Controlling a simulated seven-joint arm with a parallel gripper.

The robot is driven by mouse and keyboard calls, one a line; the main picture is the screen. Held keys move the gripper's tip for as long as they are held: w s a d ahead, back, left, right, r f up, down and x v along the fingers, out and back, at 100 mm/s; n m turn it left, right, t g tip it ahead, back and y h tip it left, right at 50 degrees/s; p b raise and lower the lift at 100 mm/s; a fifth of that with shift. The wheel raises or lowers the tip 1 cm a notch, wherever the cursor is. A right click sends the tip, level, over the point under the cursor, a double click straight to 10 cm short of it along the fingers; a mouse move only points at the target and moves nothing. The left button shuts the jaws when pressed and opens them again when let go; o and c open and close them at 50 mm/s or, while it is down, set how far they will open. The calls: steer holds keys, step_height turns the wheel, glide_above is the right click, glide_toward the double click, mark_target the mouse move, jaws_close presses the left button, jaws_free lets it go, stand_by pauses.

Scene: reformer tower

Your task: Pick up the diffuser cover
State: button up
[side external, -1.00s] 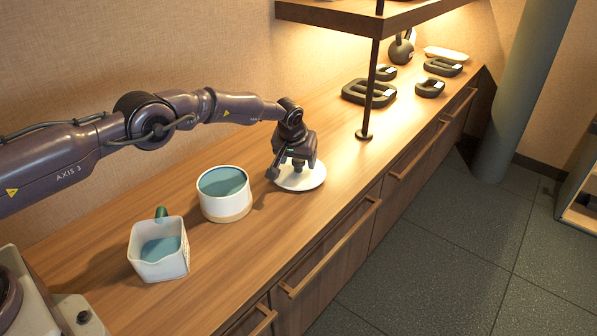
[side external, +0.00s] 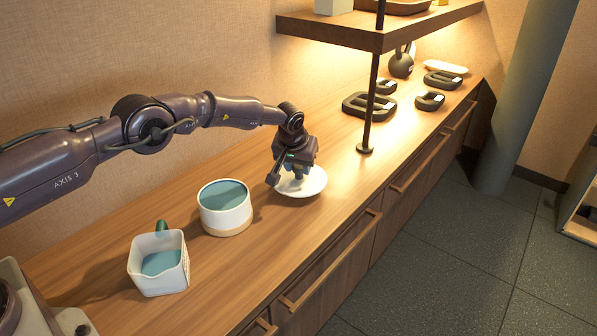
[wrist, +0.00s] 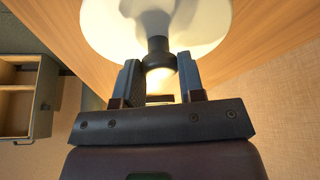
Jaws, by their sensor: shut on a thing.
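The diffuser cover (side external: 314,184) looks like a round white disc with a dark knob in its middle. It is at the middle of the wooden counter and also fills the top of the wrist view (wrist: 103,25). My gripper (side external: 296,172) is above it, pointing down, shut on its knob. In the wrist view my gripper's two fingers (wrist: 159,78) stand on either side of the knob. The disc seems slightly off the counter, but the gap is hard to see. My gripper hides part of the disc.
A white cup with teal inside (side external: 226,216) stands left of the disc, and a square white jug (side external: 160,278) is further left. A shelf post (side external: 368,110) rises to the right, under a wooden shelf (side external: 345,35). Dark weights (side external: 370,106) lie beyond it.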

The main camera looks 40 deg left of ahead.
steer(key=s+r, duration=1.1)
steer(key=s, duration=0.3)
steer(key=s+a+n+y, duration=0.1)
steer(key=s+a+n, duration=0.3)
steer(key=s+a, duration=0.1)
steer(key=shift+a+r+n+g, duration=0.3)
steer(key=shift+a+r+g, duration=0.05)
steer(key=shift+g, duration=0.05)
steer(key=shift+f, duration=2.9)
steer(key=shift+f, duration=0.8)
